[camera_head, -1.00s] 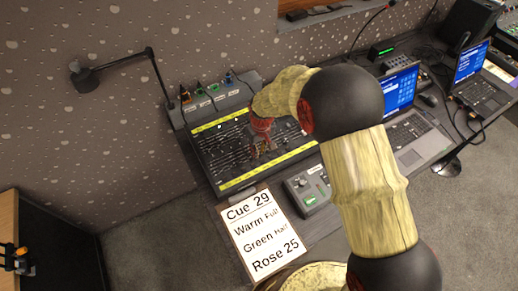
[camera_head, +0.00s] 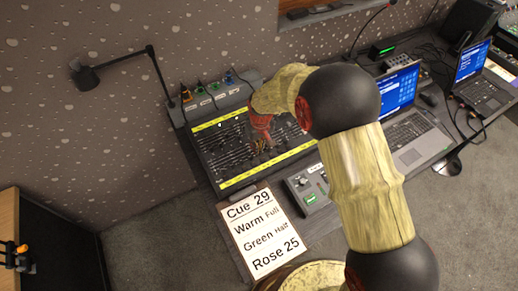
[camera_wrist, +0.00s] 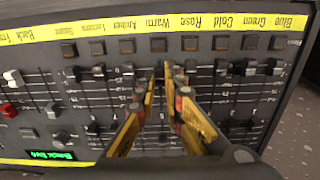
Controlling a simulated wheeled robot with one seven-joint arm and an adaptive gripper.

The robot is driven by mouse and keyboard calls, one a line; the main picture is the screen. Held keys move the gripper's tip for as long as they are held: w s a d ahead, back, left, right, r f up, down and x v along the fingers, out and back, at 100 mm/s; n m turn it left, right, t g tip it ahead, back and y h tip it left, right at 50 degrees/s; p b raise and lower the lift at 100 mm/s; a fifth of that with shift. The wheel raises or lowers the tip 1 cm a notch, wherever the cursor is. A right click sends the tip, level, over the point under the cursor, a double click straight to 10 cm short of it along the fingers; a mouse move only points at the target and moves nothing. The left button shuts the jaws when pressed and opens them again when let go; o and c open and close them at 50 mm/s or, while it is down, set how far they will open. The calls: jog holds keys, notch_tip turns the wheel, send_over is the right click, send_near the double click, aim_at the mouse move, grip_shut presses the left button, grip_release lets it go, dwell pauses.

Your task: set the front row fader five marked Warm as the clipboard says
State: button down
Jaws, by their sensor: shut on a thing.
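The clipboard (camera_head: 262,235) reads Cue 29, Warm Full, Green Half, Rose 25. The fader desk (camera_head: 205,155) has yellow label strips along two edges. In the wrist view the labels appear upside down; the Warm label (camera_wrist: 157,22) sits between Rose and Amber, with a dark button (camera_wrist: 158,45) below it. My gripper (camera_wrist: 168,68) is shut at the top of the Warm column, close to that button. The Warm knob itself is hidden between the fingers.
Neighbouring fader knobs stand close on both sides, including the Rose knob (camera_wrist: 190,66) and the Amber knob (camera_wrist: 127,68). A small control box (camera_head: 308,188) and a laptop (camera_head: 415,130) are to the right. A lamp (camera_head: 88,77) stands at the left.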

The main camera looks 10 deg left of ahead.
jog(key=shift+w+a+r, duration=0.15)
jog(key=shift+w+a, duration=0.65)
jog(key=shift+w, duration=0.25)
jog(key=shift+w+a+r, duration=0.1)
jog(key=shift+w+a, duration=0.65)
jog(key=shift+w, duration=0.25)
jog(key=c, duration=2.2)
grip_release()
jog(key=shift+o, duration=0.2)
jog(key=shift+r+p, duration=0.9)
jog(key=shift+r, duration=0.35)
jog(key=shift+r, duration=0.55)
notch_tip(320, 180, up, 11)
jog(key=shift+s+d, duration=0.35)
jog(key=shift+s, duration=0.1)
jog(key=shift+f, duration=0.1)
